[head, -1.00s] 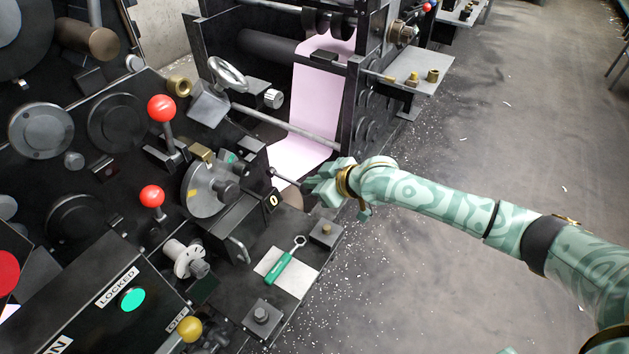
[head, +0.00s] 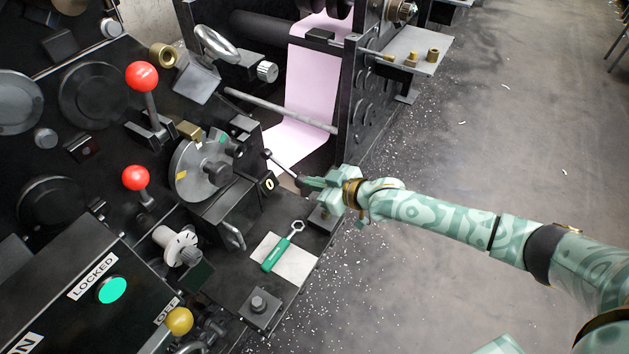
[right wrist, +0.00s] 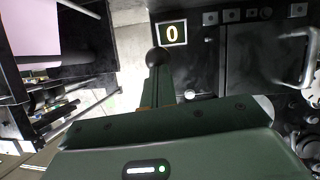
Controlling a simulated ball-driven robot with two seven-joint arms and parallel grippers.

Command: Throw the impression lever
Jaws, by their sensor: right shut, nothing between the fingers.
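A short lever (head: 282,163), a grey rod with a dark end, sticks out beside a plate marked "0" (head: 267,184) on the near side of the press. My right gripper (head: 306,184) is shut, its fingers close to the rod's right end, with nothing held. In the right wrist view a black ball knob (right wrist: 157,58) shows just past the fingers (right wrist: 153,90), below the "0" plate (right wrist: 171,33). Whether they touch is unclear. Two red-ball levers, an upper (head: 142,76) and a lower (head: 135,178), stand farther left. My left gripper is out of view.
A green-handled wrench (head: 277,253) lies on a pale sheet (head: 298,262) on the bench below my gripper. A bent metal handle (head: 233,237) and a graduated disc (head: 198,170) are to the left. Pink paper (head: 312,85) runs behind.

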